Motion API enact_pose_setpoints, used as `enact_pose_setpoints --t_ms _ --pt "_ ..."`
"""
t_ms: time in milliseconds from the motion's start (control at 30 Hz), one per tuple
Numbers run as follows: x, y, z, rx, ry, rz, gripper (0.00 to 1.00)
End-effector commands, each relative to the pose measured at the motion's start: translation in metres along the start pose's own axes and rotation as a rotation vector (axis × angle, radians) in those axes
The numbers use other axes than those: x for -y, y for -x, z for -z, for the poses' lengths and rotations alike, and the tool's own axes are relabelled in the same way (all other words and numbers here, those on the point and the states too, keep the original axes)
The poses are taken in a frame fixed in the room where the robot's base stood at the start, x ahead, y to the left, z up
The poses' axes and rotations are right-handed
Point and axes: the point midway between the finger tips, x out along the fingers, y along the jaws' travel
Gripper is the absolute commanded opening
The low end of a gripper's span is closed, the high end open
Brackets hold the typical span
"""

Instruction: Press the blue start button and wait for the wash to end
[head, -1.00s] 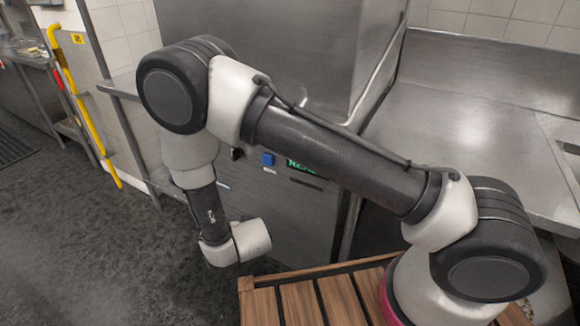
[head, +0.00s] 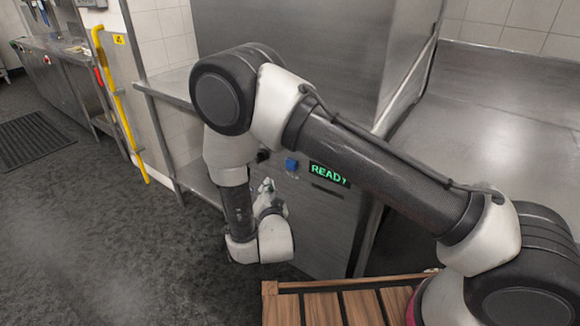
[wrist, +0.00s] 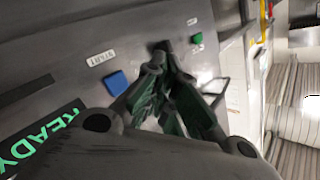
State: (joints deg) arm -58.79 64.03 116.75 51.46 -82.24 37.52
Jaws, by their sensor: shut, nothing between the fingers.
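The blue start button (head: 291,165) is a small square on the grey front panel of the steel washer. In the wrist view the blue button (wrist: 116,82) sits beside a white START label (wrist: 101,58). The display (head: 329,174) next to it reads READY in green letters. My gripper (wrist: 166,62) is shut and empty, its fingertips in front of the panel to the right of the blue button in the wrist view. It looks apart from the button. In the head view my gripper (head: 267,187) shows partly behind my wrist, below and left of the button.
A green button (wrist: 197,38) sits farther along the panel, past the fingertips. A steel counter (head: 480,125) is at right, a steel shelf (head: 165,90) at left. A yellow rail (head: 119,105) runs down the left wall. Dark floor is open at left.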

Motion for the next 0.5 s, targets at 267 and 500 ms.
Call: enact_pose_setpoints --t_ms 267,500 --pt "-0.019 -0.026 0.019 -0.001 0.0 -0.002 0.0" --pt "-0.035 -0.047 0.034 -0.001 0.0 -0.002 0.0"
